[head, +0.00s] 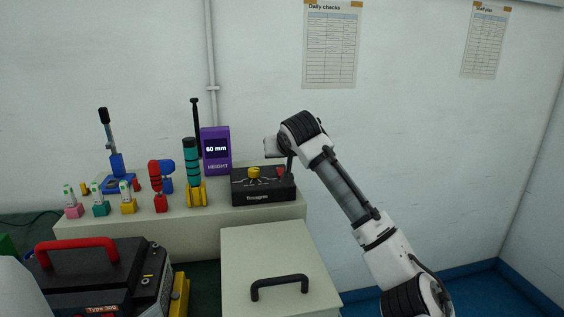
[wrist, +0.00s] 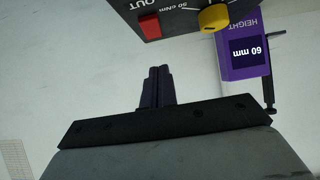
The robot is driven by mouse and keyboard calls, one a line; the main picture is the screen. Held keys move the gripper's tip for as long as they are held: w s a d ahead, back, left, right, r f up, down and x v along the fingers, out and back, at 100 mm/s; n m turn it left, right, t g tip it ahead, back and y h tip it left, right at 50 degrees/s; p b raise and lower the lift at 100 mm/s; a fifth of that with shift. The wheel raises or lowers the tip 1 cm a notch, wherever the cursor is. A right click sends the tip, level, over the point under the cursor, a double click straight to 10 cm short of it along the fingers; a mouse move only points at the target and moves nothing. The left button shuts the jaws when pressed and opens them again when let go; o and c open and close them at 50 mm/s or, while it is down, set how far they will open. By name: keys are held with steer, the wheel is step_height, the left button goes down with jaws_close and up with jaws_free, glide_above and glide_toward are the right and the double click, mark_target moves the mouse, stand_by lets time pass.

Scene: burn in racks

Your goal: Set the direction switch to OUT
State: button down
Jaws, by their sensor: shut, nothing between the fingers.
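The direction switch is a red rocker (wrist: 149,26) on a black control box (head: 263,192), beside a label reading OUT in the wrist view, where the box appears upside down at the top edge. The switch also shows as a small red patch (head: 281,171) at the box's right in the head view. Which way it is set I cannot tell. My gripper (wrist: 159,69) has its dark fingers together, empty, pointing toward the box. In the wrist view the fingertips are apart from the switch. In the head view my gripper (head: 290,176) overlaps the box's right end.
A yellow knob (wrist: 214,18) sits beside the switch. A purple height display (head: 216,150) reading 60 mm stands left of the box. Several tools, including a teal-handled one (head: 192,160) and a red one (head: 156,180), stand further left.

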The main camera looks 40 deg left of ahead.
mark_target(280, 169)
steer(key=shift+w+a+f, duration=0.1)
steer(key=shift+a+f, duration=0.05)
steer(key=shift+f, duration=0.85)
steer(key=shift+w+a+f, duration=0.1)
steer(key=shift+f, duration=0.85)
steer(key=shift+r+p, duration=0.15)
steer(key=shift+p, duration=0.6)
steer(key=shift+w+a+r+h+p, duration=0.1)
steer(key=shift+h+p, duration=0.2)
steer(key=shift+p, duration=0.3)
steer(key=shift+a+g+p, duration=0.1)
steer(key=shift+g+p, duration=0.3)
steer(key=shift+p, duration=0.35)
steer(key=shift+f+b, duration=0.5)
steer(key=shift+w+r, duration=0.1)
